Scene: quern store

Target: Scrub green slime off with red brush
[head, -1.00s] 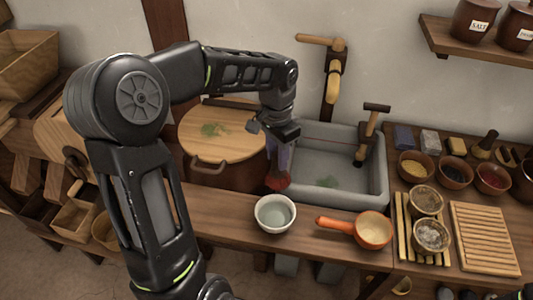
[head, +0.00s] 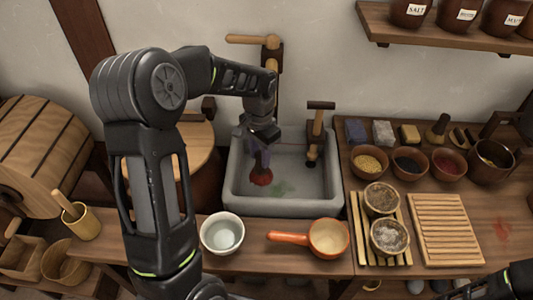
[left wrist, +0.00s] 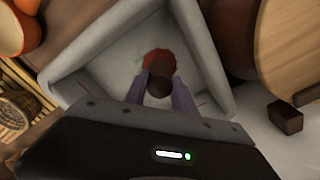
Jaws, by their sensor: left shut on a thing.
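My left gripper (head: 262,150) is shut on the handle of the red brush (head: 261,177). The brush points down inside the left half of the grey stone sink (head: 235,190). A faint patch of green slime (head: 283,188) lies on the sink floor, just right of the bristles. In the left wrist view, the red bristles (left wrist: 158,58) show beyond the dark handle end, between the two fingers (left wrist: 159,92). I cannot tell whether the bristles touch the sink floor. Part of my right arm shows at the bottom right corner, but its jaws are unclear.
A wooden-handled tap stands behind the sink, and a mallet-like tool (head: 316,130) is at its right wall. A white bowl (head: 222,234) and an orange pan (head: 328,238) stand in front. Several spice bowls and a slatted board (head: 447,229) are right. A round wooden lid (head: 198,145) is left.

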